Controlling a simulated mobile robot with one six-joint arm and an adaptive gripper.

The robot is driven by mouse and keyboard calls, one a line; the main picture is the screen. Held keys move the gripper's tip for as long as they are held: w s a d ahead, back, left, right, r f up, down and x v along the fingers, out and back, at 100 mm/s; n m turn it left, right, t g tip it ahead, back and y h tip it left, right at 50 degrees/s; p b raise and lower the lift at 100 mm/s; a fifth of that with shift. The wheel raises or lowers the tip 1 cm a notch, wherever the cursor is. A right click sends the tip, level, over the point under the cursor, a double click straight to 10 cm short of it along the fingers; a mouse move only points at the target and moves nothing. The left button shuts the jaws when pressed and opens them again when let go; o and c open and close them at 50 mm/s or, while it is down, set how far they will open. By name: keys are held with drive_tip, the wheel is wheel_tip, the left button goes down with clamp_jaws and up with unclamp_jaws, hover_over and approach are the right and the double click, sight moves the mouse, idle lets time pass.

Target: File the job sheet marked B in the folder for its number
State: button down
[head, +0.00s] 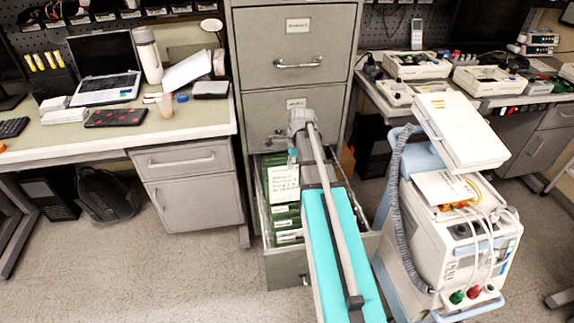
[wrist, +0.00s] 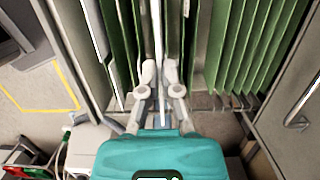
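A white job sheet (head: 283,186) with dark writing stands upright in the open cabinet drawer (head: 287,268), among green hanging folders (head: 287,222); its letter and number are too small to read. In the wrist view the sheet (wrist: 157,35) shows edge-on as a thin white strip between green folders (wrist: 240,50). My gripper (wrist: 159,72) has its two fingers close together on either side of this strip, shut on it. In the head view my arm hides the fingers and part of the drawer. Folder tabs are visible but not legible.
The grey filing cabinet (head: 293,62) has its upper drawers closed. A desk (head: 110,138) with a laptop stands left. A white medical cart (head: 465,250) stands close right of the drawer, and a bench with devices (head: 415,66) is behind it. Floor at left front is clear.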

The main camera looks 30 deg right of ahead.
sight(291, 191)
drive_tip(key=shift+f+b, duration=6.4)
drive_tip(key=shift+f, duration=0.2)
drive_tip(key=shift+f+b, duration=0.4)
drive_tip(key=c, duration=0.7)
unclamp_jaws()
drive_tip(key=shift+s, duration=0.15)
